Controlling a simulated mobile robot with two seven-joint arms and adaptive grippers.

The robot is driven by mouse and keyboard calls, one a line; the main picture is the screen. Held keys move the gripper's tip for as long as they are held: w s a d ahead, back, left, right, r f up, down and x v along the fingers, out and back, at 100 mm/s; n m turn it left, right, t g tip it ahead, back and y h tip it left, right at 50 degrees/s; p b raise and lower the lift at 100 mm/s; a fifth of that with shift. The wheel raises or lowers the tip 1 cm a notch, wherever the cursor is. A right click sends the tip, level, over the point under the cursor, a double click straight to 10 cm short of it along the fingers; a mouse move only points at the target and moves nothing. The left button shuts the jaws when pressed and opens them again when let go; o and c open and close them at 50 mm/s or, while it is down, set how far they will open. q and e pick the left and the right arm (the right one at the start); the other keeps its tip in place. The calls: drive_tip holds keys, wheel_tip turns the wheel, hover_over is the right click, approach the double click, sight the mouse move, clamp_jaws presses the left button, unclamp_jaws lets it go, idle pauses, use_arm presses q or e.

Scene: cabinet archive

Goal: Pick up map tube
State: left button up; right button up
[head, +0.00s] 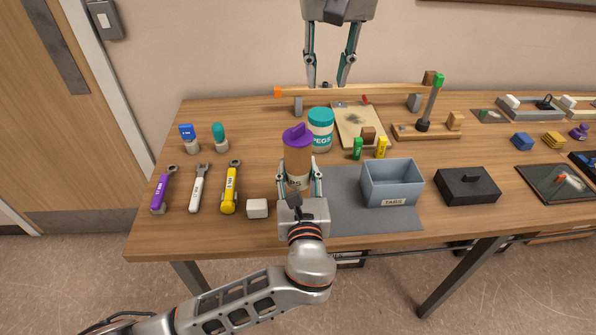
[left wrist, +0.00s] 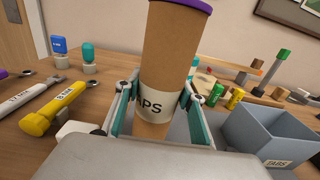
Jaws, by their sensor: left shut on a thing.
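The map tube (head: 298,160) is a brown cylinder with a purple cap and a pale label, partly readable as "APS". It stands upright near the table's front, between the fingers of my left gripper (head: 301,182). In the left wrist view the tube (left wrist: 172,55) rises between the two teal fingers of the left gripper (left wrist: 158,105), which are shut on it around the label. Its base is mostly hidden, so I cannot tell whether it touches the table. My right gripper (head: 330,82) hangs at the top of the head view, its fingers apart and empty.
A teal-lidded pegs jar (head: 320,127) stands close behind the tube. A grey tabs bin (head: 391,183) is to the right on a grey mat (head: 345,215). A white block (head: 257,208) and several tools lie left. A wooden beam (head: 370,90) crosses the back.

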use_arm(q)
drive_tip(key=shift+r, duration=0.1)
drive_tip(key=shift+r, duration=1.6)
approach(298, 157)
drive_tip(key=s+f, duration=0.2)
drive_tip(key=s, duration=0.1)
drive_tip(key=s+f, duration=0.1)
drive_tip(key=shift+s+d+f, duration=0.1)
drive_tip(key=shift+s, duration=0.3)
drive_tip(key=shift+w, duration=0.1)
drive_tip(key=shift+w, duration=8.9)
drive_tip(key=shift+f, duration=0.55)
